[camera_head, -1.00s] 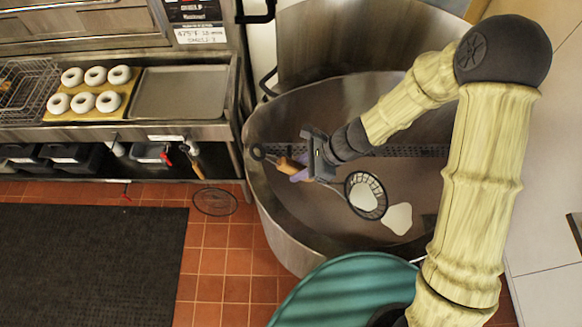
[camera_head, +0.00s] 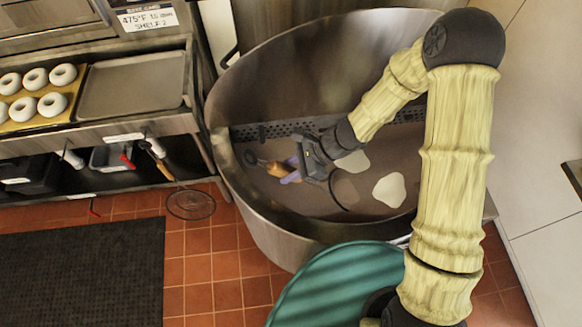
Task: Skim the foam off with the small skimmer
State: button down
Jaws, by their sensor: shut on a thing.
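My gripper (camera_head: 296,168) is inside the large metal kettle (camera_head: 262,95), shut on the small skimmer's wooden handle (camera_head: 275,169). The handle's ring end points left. The skimmer's dark hoop (camera_head: 333,198) lies to the right of the gripper, low at the brownish liquid; its mesh is hard to make out and may be under the surface. One pale foam patch (camera_head: 389,190) floats right of the hoop. Another pale foam patch (camera_head: 353,161) lies just above the hoop, beside my wrist, which may hide part of it.
A larger skimmer (camera_head: 190,204) hangs from the steel counter at left. On the counter are a board of white bagels (camera_head: 37,90) and an empty metal tray (camera_head: 132,84). A teal round thing (camera_head: 335,285) stands in front of the kettle. A dark mat (camera_head: 75,275) covers the floor at left.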

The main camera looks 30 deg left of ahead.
jog(key=f, duration=0.1)
jog(key=f+b, duration=0.2)
jog(key=shift+s+a+f, duration=0.15)
jog(key=shift+s+a, duration=0.05)
jog(key=shift+a, duration=0.05)
jog(key=w+d+f+h, duration=0.1)
jog(key=w+d+f+t, duration=0.1)
jog(key=d, duration=0.1)
jog(key=w+d+f+h, duration=0.1)
jog(key=f, duration=0.1)
jog(key=shift+w+d+f+t+h+p, duration=0.1)
jog(key=shift+d+t+h+p, duration=0.2)
jog(key=shift+t, duration=0.1)
